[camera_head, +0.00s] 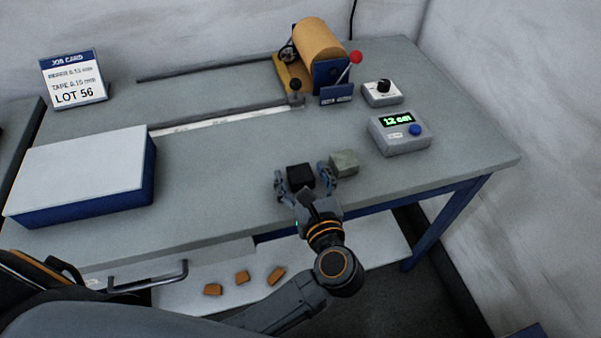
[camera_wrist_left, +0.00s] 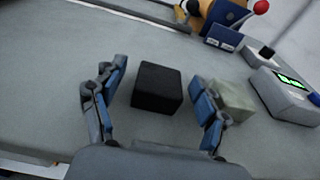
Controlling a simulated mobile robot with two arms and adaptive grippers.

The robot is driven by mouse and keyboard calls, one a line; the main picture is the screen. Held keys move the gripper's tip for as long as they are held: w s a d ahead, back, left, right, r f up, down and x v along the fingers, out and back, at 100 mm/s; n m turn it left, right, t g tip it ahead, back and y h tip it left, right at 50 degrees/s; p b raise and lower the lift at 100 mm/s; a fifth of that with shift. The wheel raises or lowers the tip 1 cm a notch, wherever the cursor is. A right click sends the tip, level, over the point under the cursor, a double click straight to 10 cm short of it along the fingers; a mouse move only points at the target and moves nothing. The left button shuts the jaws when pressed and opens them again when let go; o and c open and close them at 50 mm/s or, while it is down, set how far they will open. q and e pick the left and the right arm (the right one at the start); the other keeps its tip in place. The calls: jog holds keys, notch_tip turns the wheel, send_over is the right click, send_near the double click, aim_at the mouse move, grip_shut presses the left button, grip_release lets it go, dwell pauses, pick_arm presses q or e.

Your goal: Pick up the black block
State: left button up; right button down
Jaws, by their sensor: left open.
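The black block (camera_head: 300,175) sits on the grey table near its front edge. In the left wrist view the black block (camera_wrist_left: 157,88) lies between the two fingers, a little ahead of the palm, with gaps on both sides. My left gripper (camera_head: 303,183) is open around it and holds nothing. It also shows in the left wrist view (camera_wrist_left: 160,100). A grey-green block (camera_head: 344,163) stands just right of the right finger; in the left wrist view this block (camera_wrist_left: 232,99) is close against that finger, and I cannot tell if they touch. My right gripper is not in view.
A display box (camera_head: 400,140) reading 12 cm and a knob box (camera_head: 382,94) stand at the right. A white-topped blue box (camera_head: 80,172) fills the left. Several copper pieces (camera_head: 242,278) lie below.

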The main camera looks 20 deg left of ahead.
pick_arm(q)
jog(key=shift+w+a+f, duration=0.15)
jog(key=shift+w+a, duration=0.1)
jog(key=shift+w, duration=0.1)
jog(key=shift+c, duration=0.2)
jog(key=c, duration=1.4)
grip_shut()
jog(key=shift+r, duration=0.25)
